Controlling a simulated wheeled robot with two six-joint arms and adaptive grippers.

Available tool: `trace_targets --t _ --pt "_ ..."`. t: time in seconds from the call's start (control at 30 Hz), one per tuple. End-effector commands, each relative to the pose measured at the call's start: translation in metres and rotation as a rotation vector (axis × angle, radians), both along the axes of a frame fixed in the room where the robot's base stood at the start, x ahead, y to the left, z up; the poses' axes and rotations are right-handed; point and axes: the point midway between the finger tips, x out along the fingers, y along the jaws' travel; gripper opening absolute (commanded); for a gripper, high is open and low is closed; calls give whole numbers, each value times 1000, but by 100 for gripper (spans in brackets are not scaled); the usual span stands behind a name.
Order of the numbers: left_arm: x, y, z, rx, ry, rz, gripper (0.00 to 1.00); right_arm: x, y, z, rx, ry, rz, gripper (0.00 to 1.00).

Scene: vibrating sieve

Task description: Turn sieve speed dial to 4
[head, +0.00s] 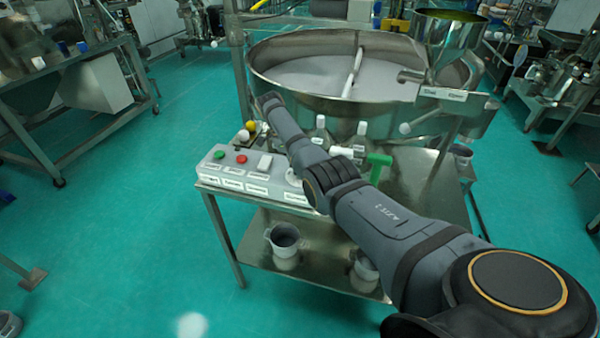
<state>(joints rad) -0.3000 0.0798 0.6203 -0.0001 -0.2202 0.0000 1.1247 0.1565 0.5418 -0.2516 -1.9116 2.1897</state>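The grey control panel (228,172) lies on the front left of the metal table. It carries a green button, a red button (241,159), a white switch (264,163) and labels too small to read. At its right end is a pale round part (292,177), probably the speed dial, partly covered by my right arm. Its setting cannot be read. My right arm reaches in from the lower right, across the table and past the panel's right end. No fingers of my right gripper can be made out. My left gripper is not in view.
The large round sieve (390,92) with a hopper (445,40) stands behind the panel. Green floor left of the table is mostly clear.

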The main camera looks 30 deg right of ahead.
Motion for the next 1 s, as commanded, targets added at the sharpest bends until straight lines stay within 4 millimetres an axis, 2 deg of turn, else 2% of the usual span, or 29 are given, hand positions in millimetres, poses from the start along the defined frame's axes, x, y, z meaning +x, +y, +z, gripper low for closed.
trace_targets --t 0.13,0.6,0.63,0.7,0.8,1.0 --pt "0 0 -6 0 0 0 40 0 0 -1 0 0 -29 5" --pt "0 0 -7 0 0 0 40 0 0 0 1 1 -41 5" --pt "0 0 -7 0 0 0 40 0 0 0 1 1 -41 38" --pt "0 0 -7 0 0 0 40 0 0 0 1 1 -40 48" --pt "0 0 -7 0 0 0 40 0 0 0 1 1 -40 59" --pt "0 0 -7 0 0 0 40 0 0 0 1 1 -39 59"
